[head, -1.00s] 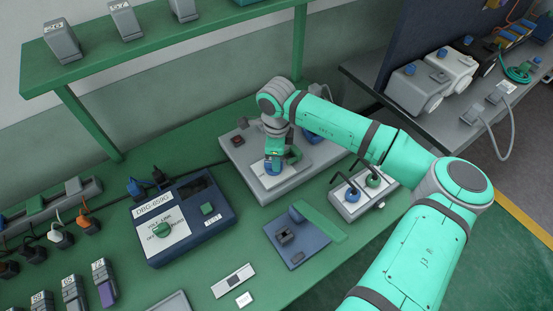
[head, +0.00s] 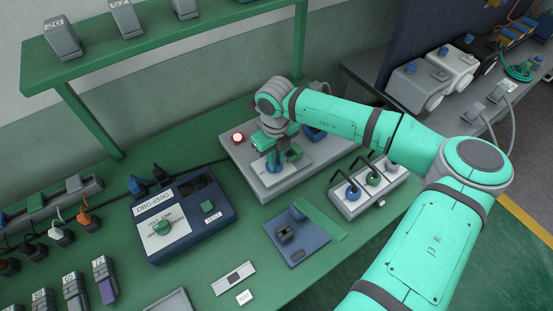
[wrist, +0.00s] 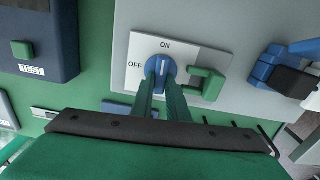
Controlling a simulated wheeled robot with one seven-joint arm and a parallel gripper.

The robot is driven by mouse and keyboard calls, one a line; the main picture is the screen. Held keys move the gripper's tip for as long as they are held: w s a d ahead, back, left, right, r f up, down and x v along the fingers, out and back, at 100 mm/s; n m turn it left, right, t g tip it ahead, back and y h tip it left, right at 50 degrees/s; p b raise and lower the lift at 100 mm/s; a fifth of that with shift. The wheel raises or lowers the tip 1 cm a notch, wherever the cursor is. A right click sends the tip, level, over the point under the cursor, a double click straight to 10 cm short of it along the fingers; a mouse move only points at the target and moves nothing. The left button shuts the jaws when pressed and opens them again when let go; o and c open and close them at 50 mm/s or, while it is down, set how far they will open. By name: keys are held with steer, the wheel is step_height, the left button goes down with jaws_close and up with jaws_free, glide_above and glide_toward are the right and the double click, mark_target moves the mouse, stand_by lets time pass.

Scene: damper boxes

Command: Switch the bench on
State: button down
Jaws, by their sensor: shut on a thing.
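The bench switch is a blue rotary knob (wrist: 160,70) on a white plate (wrist: 190,54) marked ON and OFF, seen in the wrist view. Its white pointer line points up toward ON. My gripper (wrist: 165,82) has its fingers closed around the near part of the knob. In the head view, my gripper (head: 274,158) is at the plate on the grey bench unit (head: 290,185). A green bracket (wrist: 208,84) stands just right of the knob.
A dark blue DBG-659G box (head: 222,220) with a green knob stands left of the unit. A block with several hooked tools (head: 345,207) stands to the right. A blue fixture (head: 288,238) lies in front. A shelf (head: 90,70) overhangs the back.

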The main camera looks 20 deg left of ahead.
steer(key=shift+m, duration=0.5)
steer(key=c, duration=1.7)
jaws_free()
steer(key=shift+r, duration=0.15)
step_height(320, 180, up, 11)
steer(key=shift+f, duration=0.2)
